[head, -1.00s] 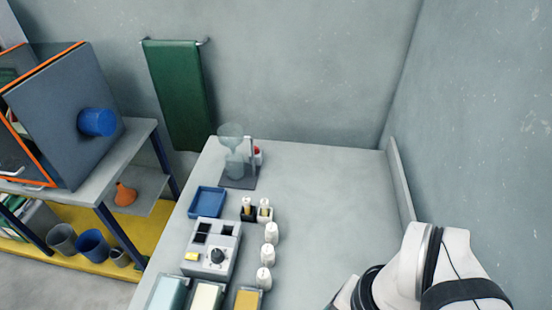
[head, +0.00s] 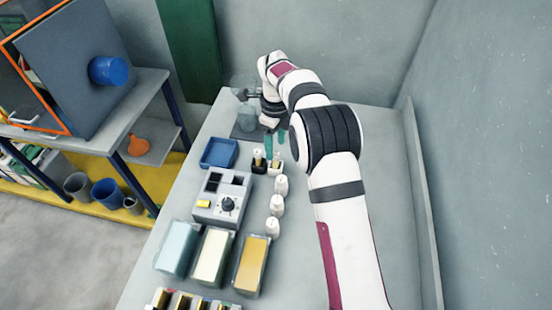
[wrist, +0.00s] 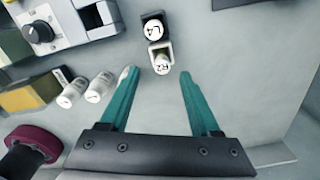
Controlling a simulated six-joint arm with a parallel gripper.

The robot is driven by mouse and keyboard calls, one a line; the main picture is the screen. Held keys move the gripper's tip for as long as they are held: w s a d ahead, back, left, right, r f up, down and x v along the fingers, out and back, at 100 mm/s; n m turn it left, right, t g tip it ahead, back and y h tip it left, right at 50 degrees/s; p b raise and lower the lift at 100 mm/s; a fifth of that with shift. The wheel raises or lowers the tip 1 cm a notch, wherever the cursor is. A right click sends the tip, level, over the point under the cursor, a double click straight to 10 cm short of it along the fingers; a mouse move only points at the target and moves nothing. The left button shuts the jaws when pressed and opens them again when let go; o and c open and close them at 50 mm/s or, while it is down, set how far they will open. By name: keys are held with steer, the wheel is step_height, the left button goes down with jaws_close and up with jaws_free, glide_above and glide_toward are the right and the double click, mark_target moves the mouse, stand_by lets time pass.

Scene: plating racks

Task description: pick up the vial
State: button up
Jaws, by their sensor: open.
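Two small capped vials stand upright in holders near the table's middle. One vial (wrist: 152,29), marked "L4", is in a black holder (head: 258,165). The other vial (wrist: 161,63) is in a white holder (head: 276,168), and its lid mark is hard to read. My gripper (head: 275,140) is open, with teal fingers pointing down above the white holder. In the wrist view my gripper (wrist: 155,75) has its fingertips on either side of the white-holder vial's line, the vial appearing just beyond the gap. Nothing is between the fingers.
White bottles (head: 277,205) stand in a row just in front of the holders. A grey device with a knob (head: 222,197), a blue tray (head: 219,153) and several tanks (head: 252,262) lie left. A glass funnel stand (head: 245,130) is behind. The table's right side is clear besides my arm.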

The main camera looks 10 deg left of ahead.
mark_target(275, 154)
step_height(275, 154, down, 6)
steer(key=shift+w+a+f, duration=0.1)
steer(key=shift+w+f, duration=0.05)
steer(key=shift+f, duration=0.1)
jaws_close()
